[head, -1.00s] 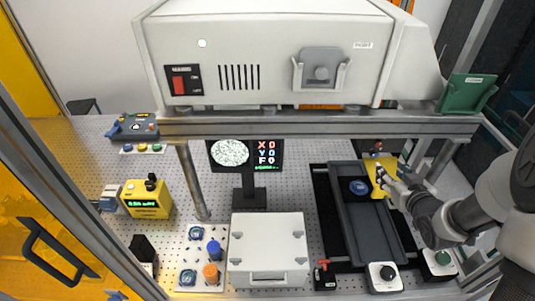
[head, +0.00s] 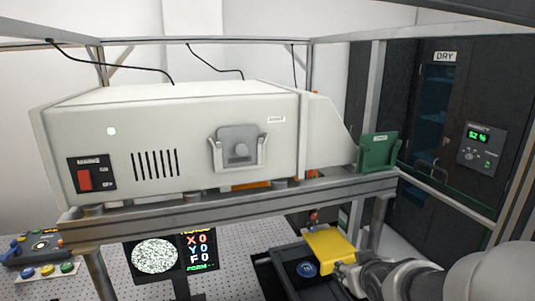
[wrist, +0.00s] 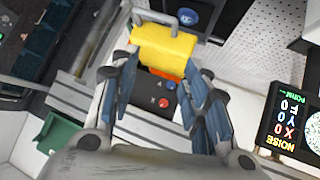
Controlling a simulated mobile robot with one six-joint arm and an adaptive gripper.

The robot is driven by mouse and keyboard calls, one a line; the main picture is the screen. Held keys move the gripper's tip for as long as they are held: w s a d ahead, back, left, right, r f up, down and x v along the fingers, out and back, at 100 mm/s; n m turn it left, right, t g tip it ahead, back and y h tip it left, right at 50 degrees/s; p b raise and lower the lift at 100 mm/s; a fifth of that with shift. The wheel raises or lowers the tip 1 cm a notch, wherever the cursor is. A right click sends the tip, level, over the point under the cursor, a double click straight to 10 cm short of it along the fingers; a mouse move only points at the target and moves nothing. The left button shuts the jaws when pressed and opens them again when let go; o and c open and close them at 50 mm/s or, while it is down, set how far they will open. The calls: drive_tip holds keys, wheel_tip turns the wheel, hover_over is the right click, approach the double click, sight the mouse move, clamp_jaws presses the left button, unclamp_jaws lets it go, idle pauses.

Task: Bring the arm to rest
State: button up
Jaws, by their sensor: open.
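My gripper (head: 347,272) is at the lower right of the head view, close to a yellow block (head: 330,246) at the end of the dark rail tray. In the wrist view my gripper (wrist: 162,75) has its two blue-padded fingers spread wide, with nothing held between them. The yellow block also shows in the wrist view (wrist: 165,45), just beyond the fingertips, with a metal handle. Below it a dark box with red buttons (wrist: 155,98) shows between the fingers. I cannot tell whether a fingertip touches the block.
A large white instrument (head: 180,145) sits on a metal shelf (head: 230,205) above the bench. A green holder (head: 377,150) is at the shelf's right end. A monitor (head: 172,255) stands below the shelf. A dark dry cabinet (head: 440,120) is at the right.

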drive_tip(key=s+a+f+g+b, duration=0.2)
drive_tip(key=s+f+b, duration=0.1)
drive_tip(key=s, duration=0.6)
drive_tip(key=s+a+f+m+g+b, duration=0.1)
drive_tip(key=s+a+f+b, duration=0.1)
drive_tip(key=s, duration=0.6)
drive_tip(key=s+a+f+m+g+b, duration=0.1)
drive_tip(key=s+f+g+b, duration=0.1)
drive_tip(key=s+f+b, duration=0.3)
drive_tip(key=s+b, duration=0.1)
drive_tip(key=s, duration=0.3)
drive_tip(key=shift+s+a+g+y, duration=0.3)
drive_tip(key=shift+s+a+y, duration=0.05)
drive_tip(key=shift+a+y, duration=0.05)
drive_tip(key=shift+c, duration=0.5)
